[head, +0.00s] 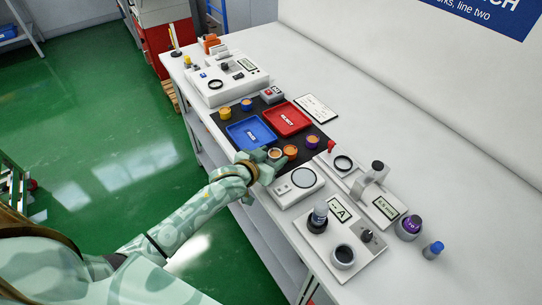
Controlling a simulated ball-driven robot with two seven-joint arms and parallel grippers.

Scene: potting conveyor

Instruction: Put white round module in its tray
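My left gripper (264,162) reaches in from the left and is right at this module. Its fingers are small and partly hidden, so I cannot tell whether they are open or shut on it. A blue tray (235,139) and a red tray marked REJECT (303,126) lie side by side on the mat; both look empty. My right gripper is not in view.
Two more modules (225,112) (246,104) stand behind the blue tray. A white device with a round plate (303,178) is nearby.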

